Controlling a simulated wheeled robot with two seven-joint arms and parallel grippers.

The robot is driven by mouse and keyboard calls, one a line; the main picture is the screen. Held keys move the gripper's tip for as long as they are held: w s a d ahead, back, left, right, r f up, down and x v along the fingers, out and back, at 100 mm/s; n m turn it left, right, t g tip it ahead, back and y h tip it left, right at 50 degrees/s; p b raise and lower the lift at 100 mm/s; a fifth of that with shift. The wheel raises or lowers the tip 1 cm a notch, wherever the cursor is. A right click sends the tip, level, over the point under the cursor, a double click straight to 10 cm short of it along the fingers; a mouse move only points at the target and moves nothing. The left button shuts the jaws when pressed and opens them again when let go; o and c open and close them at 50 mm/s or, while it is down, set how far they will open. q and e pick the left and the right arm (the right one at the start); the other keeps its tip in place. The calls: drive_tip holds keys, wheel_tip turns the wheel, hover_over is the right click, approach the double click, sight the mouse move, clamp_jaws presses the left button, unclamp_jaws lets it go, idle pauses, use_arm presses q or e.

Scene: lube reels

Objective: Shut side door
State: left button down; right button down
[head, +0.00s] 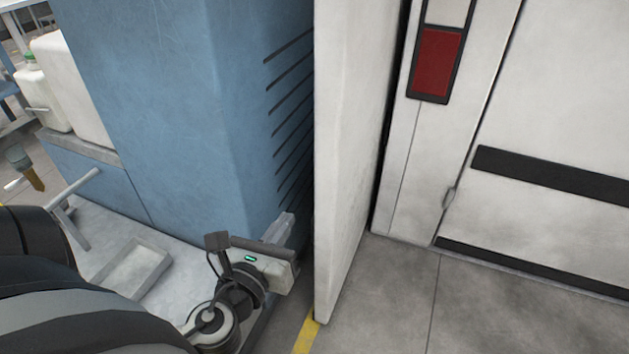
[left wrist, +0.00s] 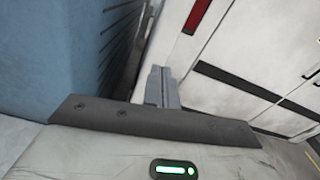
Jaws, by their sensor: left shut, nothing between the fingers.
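A tall white door panel (head: 350,120) stands out from the white wall in the middle of the head view, nearly edge-on to me; it appears to be the side door, standing open. My left gripper (head: 283,227) is just left of its lower free edge, between it and the blue cabinet. The fingers are shut together and empty. They also show in the left wrist view (left wrist: 161,88), pointing toward the white surfaces. I cannot tell whether the fingertips touch the panel. My right gripper is out of view.
A blue cabinet (head: 165,100) with side vents stands close on the left, leaving a narrow gap to the panel. A white wall with a red marker (head: 437,62) and dark strips is at right. Grey floor (head: 480,310) there is clear.

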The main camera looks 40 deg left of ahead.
use_arm(q)
drive_tip(key=m, duration=0.1)
drive_tip(key=p, duration=0.2)
approach(319, 162)
drive_tip(key=shift+m+t, duration=0.4)
drive_tip(key=x, duration=0.6)
drive_tip(key=shift+w+f, duration=0.3)
drive_tip(key=shift+w, duration=0.1)
drive_tip(key=shift+a, duration=0.1)
